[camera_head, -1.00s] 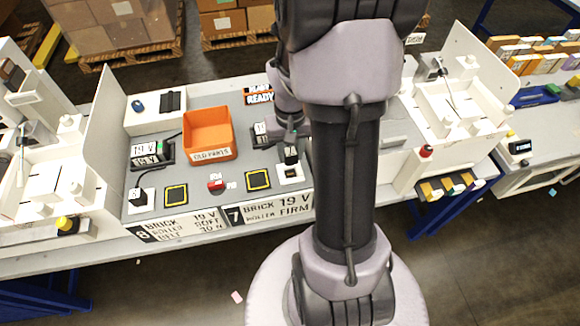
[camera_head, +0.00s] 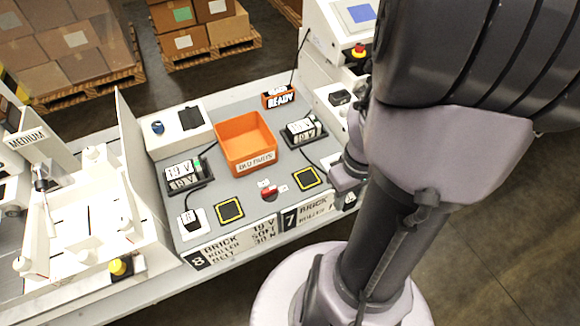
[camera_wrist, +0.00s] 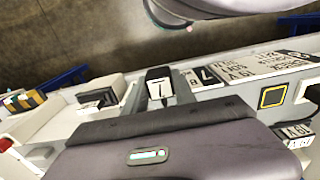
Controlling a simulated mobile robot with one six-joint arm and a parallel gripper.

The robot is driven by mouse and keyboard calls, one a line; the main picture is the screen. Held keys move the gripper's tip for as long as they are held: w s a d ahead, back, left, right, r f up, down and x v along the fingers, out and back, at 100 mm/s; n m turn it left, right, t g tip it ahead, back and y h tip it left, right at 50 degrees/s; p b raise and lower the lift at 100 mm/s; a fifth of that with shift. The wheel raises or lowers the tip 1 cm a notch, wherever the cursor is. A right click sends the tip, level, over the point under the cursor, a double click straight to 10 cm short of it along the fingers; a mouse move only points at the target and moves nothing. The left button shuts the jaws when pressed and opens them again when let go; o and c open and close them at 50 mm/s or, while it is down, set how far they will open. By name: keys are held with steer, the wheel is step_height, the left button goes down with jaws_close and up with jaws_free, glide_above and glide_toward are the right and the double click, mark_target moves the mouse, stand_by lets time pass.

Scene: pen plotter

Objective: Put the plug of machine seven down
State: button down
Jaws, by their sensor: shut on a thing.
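The plug of machine seven (camera_wrist: 160,88) is a small black block with a white label reading 7, in the wrist view just beyond my gripper's grey body. My gripper (camera_head: 347,178) is low at the right end of the bench front in the head view, right of the yellow-framed pad. I cannot tell whether the plug touches the surface. The machine seven sign (camera_head: 305,215) is on the front edge; it also shows in the wrist view (camera_wrist: 207,77).
An orange bin (camera_head: 246,142) stands mid-bench. A yellow-framed pad (camera_head: 307,178) and a red button (camera_head: 269,193) lie near the front. Machine eight's plug (camera_head: 190,218) sits at left. A white machine (camera_head: 335,35) rises behind right. My arm hides the bench's right side.

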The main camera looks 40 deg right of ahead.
steer(key=w, duration=0.4)
steer(key=w+b, duration=0.1)
steer(key=w, duration=0.4)
steer(key=w+d+f+b, duration=0.1)
steer(key=w, duration=0.3)
steer(key=shift+w+f, duration=0.1)
steer(key=shift+w, duration=0.1)
steer(key=f+b, duration=0.1)
steer(key=f, duration=0.1)
steer(key=f+b, duration=0.1)
steer(key=f, duration=0.1)
steer(key=shift+w+a, duration=0.15)
steer(key=shift+w, duration=0.25)
steer(key=shift+r, duration=0.2)
steer(key=shift+f, duration=0.2)
steer(key=c, duration=1)
jaws_free()
steer(key=shift+r, duration=0.1)
steer(key=shift+r, duration=0.1)
